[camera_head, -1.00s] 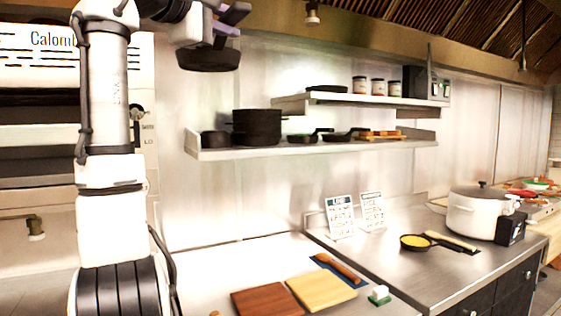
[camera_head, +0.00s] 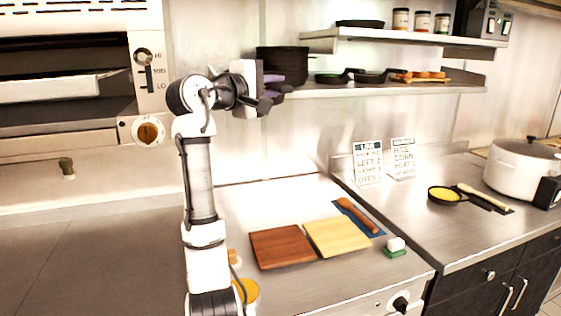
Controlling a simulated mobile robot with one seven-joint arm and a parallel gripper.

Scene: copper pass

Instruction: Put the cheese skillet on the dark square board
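The skillet with yellow contents (camera_head: 446,195), likely the cheese skillet, sits on the right steel counter, its handle pointing right. A dark square board (camera_head: 283,247), reddish brown, lies flat on the nearer counter, left of a pale square board (camera_head: 337,237). Nothing rests on either board. My gripper (camera_head: 270,92) is raised in front of the wall shelf, up and left of the skillet and well apart from it. Its fingers are dark and small here, so I cannot tell whether they are open or shut. I see nothing held in it.
A rolling pin (camera_head: 357,214) on a blue mat lies behind the pale board. A green-and-white block (camera_head: 396,247) sits to the right. A large white pot (camera_head: 522,168) stands right of the skillet. Two sign cards (camera_head: 368,163) stand behind. The shelf (camera_head: 390,88) holds dark pans.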

